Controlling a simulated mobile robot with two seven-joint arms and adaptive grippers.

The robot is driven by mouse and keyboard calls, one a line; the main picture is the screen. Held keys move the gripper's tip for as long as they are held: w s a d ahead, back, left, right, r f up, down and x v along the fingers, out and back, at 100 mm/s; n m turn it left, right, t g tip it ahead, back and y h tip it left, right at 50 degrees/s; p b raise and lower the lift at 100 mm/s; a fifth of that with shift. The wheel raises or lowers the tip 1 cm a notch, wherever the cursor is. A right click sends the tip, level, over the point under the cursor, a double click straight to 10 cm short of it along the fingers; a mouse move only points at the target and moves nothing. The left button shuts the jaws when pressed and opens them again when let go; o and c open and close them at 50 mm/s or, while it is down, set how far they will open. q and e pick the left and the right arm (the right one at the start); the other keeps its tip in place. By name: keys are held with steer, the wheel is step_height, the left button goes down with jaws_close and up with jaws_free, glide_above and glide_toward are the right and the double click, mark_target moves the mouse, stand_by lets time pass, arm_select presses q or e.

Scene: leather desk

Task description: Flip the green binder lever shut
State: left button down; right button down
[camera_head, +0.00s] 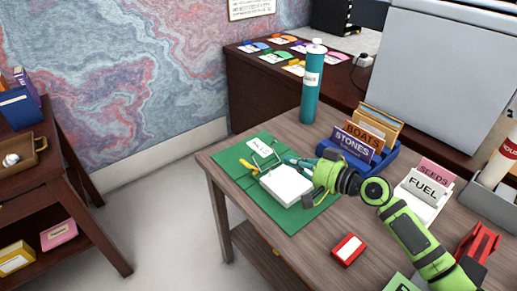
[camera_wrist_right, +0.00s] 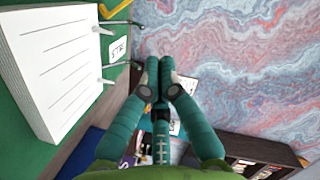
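The green binder (camera_head: 232,170) lies open and flat on the wooden desk, with a white paper stack (camera_head: 286,185) on it. Its metal arch (camera_head: 264,158) stands up beside the paper, with a yellow part (camera_head: 250,165) near it. The right wrist view shows metal arch ends (camera_wrist_right: 118,64) and a yellow hook (camera_wrist_right: 117,9) at the paper's edge. My right gripper (camera_head: 288,160) is above the binder, beside the arch. In the right wrist view its teal fingers (camera_wrist_right: 159,66) meet at the tips, with nothing seen between them. My left gripper is out of view.
A teal bottle (camera_head: 312,85) stands at the desk's back edge. A blue organizer (camera_head: 374,160) with cards is just right of the binder. A red box (camera_head: 348,249) lies in front. A white card holder (camera_head: 424,193) is further right. The binder's left side is clear.

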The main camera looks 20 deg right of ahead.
steer(key=x, duration=0.3)
steer(key=a+x, duration=0.1)
steer(key=x, duration=0.3)
steer(key=s+x, duration=0.1)
steer(key=x, duration=0.2)
steer(key=shift+w+a+f+p, duration=0.15)
steer(key=shift+a+f+p, duration=0.15)
steer(key=shift+a+f, duration=0.1)
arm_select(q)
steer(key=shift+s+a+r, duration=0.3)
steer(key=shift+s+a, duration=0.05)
arm_select(e)
steer(key=shift+a+f, duration=0.25)
steer(key=shift+a, duration=0.05)
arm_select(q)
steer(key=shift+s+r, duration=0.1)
